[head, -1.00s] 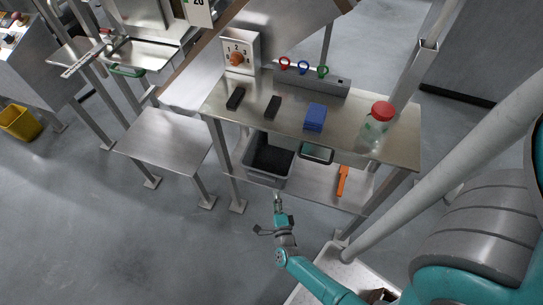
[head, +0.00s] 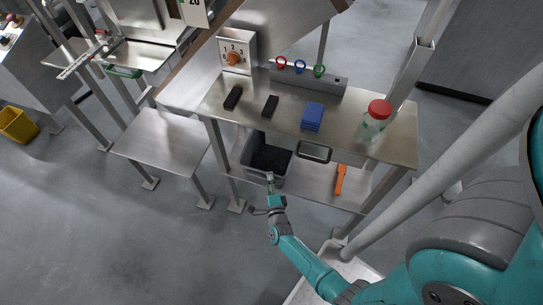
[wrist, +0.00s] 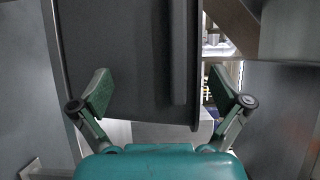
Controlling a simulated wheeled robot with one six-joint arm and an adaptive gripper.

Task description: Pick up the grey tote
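The grey tote (head: 254,174) is an open-topped bin with a dark interior. It stands on the lower shelf of the steel table, toward the left. My gripper (head: 270,178) is at the tote's front side in the head view. In the wrist view, the tote's dark grey wall (wrist: 130,60) fills the middle of the picture. My gripper (wrist: 158,92) is open there, with one finger toward each side of the tote wall. I cannot tell whether the fingers touch it.
The table top (head: 350,140) is just above the tote and holds a blue stack (head: 312,117), two black blocks and a red-lidded jar (head: 375,121). An orange tool (head: 341,179) lies on the lower shelf. A table leg (head: 222,165) stands left of the tote. Floor in front is clear.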

